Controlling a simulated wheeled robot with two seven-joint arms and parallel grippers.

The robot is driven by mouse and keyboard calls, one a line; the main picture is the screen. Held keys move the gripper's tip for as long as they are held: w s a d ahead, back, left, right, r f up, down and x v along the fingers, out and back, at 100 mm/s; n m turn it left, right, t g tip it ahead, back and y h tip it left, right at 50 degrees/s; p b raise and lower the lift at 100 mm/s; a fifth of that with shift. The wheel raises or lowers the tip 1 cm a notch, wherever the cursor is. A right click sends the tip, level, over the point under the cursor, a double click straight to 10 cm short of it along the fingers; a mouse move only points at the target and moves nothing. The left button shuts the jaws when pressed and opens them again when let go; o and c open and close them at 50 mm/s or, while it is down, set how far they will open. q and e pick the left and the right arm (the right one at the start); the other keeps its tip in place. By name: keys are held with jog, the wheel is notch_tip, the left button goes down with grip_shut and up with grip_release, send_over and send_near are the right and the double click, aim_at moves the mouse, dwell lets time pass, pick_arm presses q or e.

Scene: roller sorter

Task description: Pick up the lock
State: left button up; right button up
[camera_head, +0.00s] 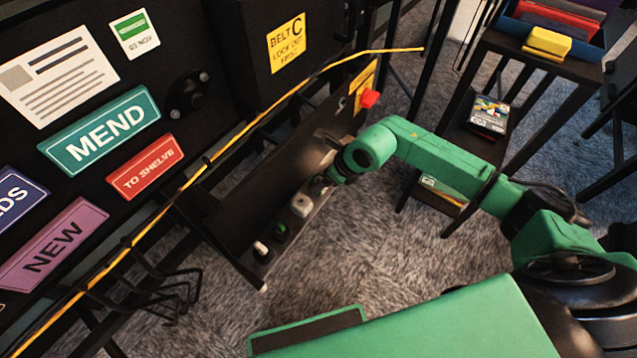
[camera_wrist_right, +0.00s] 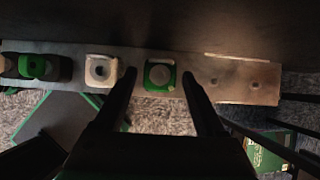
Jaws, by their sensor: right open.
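A narrow ledge (camera_head: 264,283) below the black panel carries a row of small block-like things. One with a green body and a pale round top (camera_wrist_right: 160,75) lies between the fingertips of my right gripper (camera_wrist_right: 159,88), which is open. A white block with a dark round centre (camera_wrist_right: 101,70), a green and black one (camera_wrist_right: 38,66) and a pale one at the left edge stand beside it. I cannot tell for certain which is the lock. In the head view my right gripper (camera_head: 328,172) is at the ledge's far end, partly hidden. My left gripper is not in view.
A yellow cable (camera_head: 240,133) runs across the panel front. A red button (camera_head: 370,98) sits above the ledge's far end. A dark rack at the right holds a blue tray (camera_head: 590,49) with a yellow block (camera_head: 547,42). A wire basket (camera_head: 165,290) hangs at lower left.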

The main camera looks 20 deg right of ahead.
jog(key=x, duration=0.2)
jog(key=shift+w+a+f, duration=0.1)
jog(key=shift+f, duration=0.15)
jog(key=shift+r, duration=0.1)
grip_shut()
notch_tip(320, 180, up, 25)
jog(key=p, duration=0.3)
jog(key=shift+f+p, duration=0.25)
jog(key=shift+p, duration=0.15)
